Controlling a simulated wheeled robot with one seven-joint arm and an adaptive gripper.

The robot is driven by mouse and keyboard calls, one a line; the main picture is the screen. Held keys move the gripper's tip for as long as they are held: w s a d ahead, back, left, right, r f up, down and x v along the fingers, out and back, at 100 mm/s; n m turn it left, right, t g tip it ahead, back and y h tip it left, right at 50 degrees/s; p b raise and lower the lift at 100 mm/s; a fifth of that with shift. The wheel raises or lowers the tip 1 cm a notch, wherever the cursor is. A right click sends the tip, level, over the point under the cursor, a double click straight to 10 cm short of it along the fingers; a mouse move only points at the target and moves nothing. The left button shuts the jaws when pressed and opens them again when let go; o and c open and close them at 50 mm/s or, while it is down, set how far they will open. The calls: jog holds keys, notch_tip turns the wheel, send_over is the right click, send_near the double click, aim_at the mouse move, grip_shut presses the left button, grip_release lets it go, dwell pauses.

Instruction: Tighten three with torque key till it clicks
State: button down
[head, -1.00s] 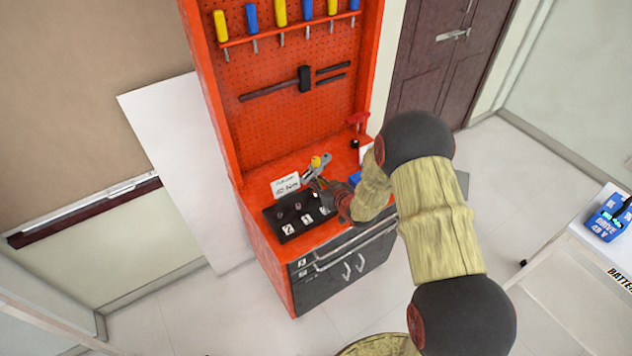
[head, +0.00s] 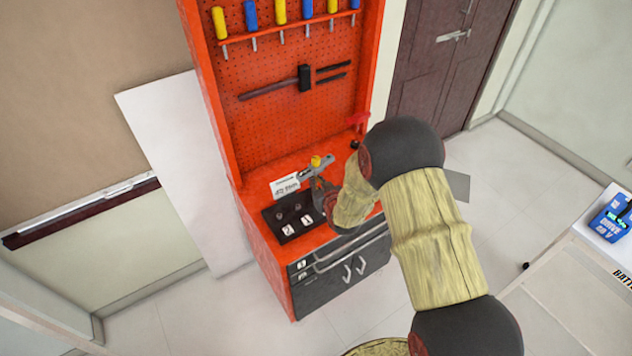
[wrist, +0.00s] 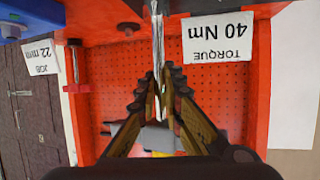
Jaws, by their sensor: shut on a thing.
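The torque key (head: 316,172) is silver with a yellow part at its top. It stands tilted above the bench, and its silver shaft (wrist: 157,50) runs between my fingertips in the wrist view. My gripper (wrist: 157,85) is shut on it. In the head view my gripper (head: 321,190) is small and partly behind my wrist. A dark plate (head: 272,218) with round fittings lies on the bench just left of it. Labels 2 (head: 287,230) and 1 (head: 303,223) show on it. My arm hides the plate's right end, so fitting three cannot be made out. The key's lower tip is hidden.
The orange bench (head: 255,190) has a pegboard (head: 285,120) with tools behind. A white torque card (head: 285,186), reading 40 Nm in the wrist view (wrist: 217,38), stands behind the plate.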

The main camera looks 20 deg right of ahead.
aim_at(316, 169)
jog(key=shift+w+a+r+m+h+b, duration=0.1)
jog(key=shift+m+h+b, duration=0.2)
jog(key=shift+m+h, duration=0.15)
jog(key=shift+w+r+m+h+b, duration=0.1)
jog(key=shift+m+h+b, duration=0.2)
jog(key=shift+h, duration=0.25)
jog(key=shift+r+m+h, duration=0.1)
jog(key=shift+m+h, duration=1.05)
jog(key=shift+h, duration=0.15)
jog(key=shift+m+g+h+p, duration=0.3)
jog(key=shift+m+h+p, duration=0.15)
jog(key=shift+m+h, duration=0.05)
jog(key=shift+m+g+h+p, duration=0.6)
jog(key=shift+m+h+p, duration=0.35)
jog(key=shift+m+h, duration=0.3)
jog(key=shift+m+g+h+p, duration=1.25)
jog(key=shift+m+g+h, duration=0.25)
jog(key=shift+m+h, duration=0.3)
jog(key=shift+n+t+y, duration=0.4)
jog(key=shift+n+y, duration=0.05)
jog(key=shift+r, duration=0.1)
jog(key=shift+s+r+p, duration=0.15)
jog(key=shift+r+p, duration=1.75)
jog(key=shift+r, duration=0.2)
